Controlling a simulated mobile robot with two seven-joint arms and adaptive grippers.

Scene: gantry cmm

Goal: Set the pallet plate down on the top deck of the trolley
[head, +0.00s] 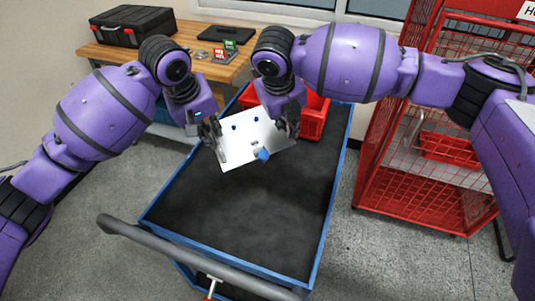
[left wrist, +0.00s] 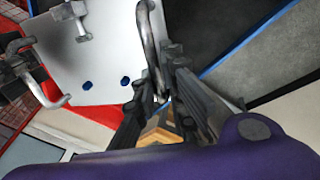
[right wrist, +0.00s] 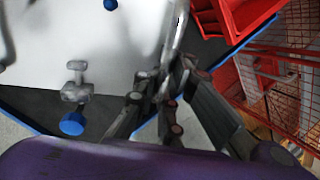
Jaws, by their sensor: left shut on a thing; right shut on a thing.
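The pallet plate (head: 238,154) is a white plate with blue knobs, a small clamp fitting and a bar handle on each of two opposite sides. It is over the far half of the trolley's dark top deck (head: 250,212), near the red bin; any gap beneath it is hard to judge. My left gripper (head: 213,138) is shut on the plate's left handle, which shows in the left wrist view (left wrist: 149,45). My right gripper (head: 291,122) is shut on its right handle, which shows in the right wrist view (right wrist: 174,38). The fingers partly hide both handles.
A red bin (head: 313,122) stands at the far end of the deck, close to the plate. The near half of the deck is clear, with a grey push handle (head: 190,258) in front. A red cage cart (head: 405,190) stands right; a wooden bench (head: 190,52) stands behind.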

